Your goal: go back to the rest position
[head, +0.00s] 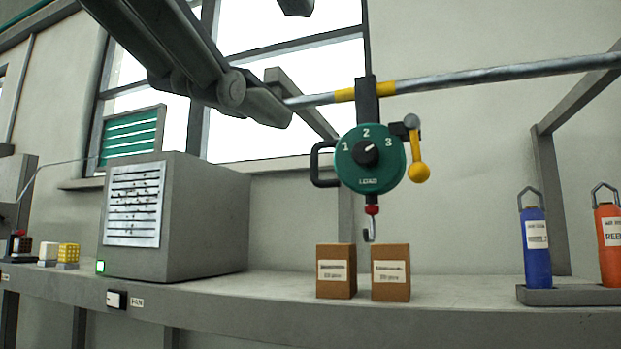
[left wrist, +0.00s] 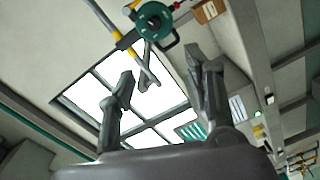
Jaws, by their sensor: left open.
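My left gripper (head: 287,68) reaches in from the upper left of the head view, in front of the window. One finger shows whole there, and a dark tip at the top edge looks like the other. In the left wrist view the left gripper (left wrist: 160,63) has its two fingers spread wide with nothing between them. The green dial unit (head: 370,158) hangs from the rail to the right of the gripper, apart from it in the head view. My right gripper is in neither view.
A metal rail (head: 480,75) crosses behind the gripper. On the bench (head: 440,318) stand a grey box (head: 215,220), two brown cartons (head: 336,271), and a blue bottle (head: 536,245) and orange bottle (head: 609,245) in a tray. A hook (head: 370,230) hangs above the cartons.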

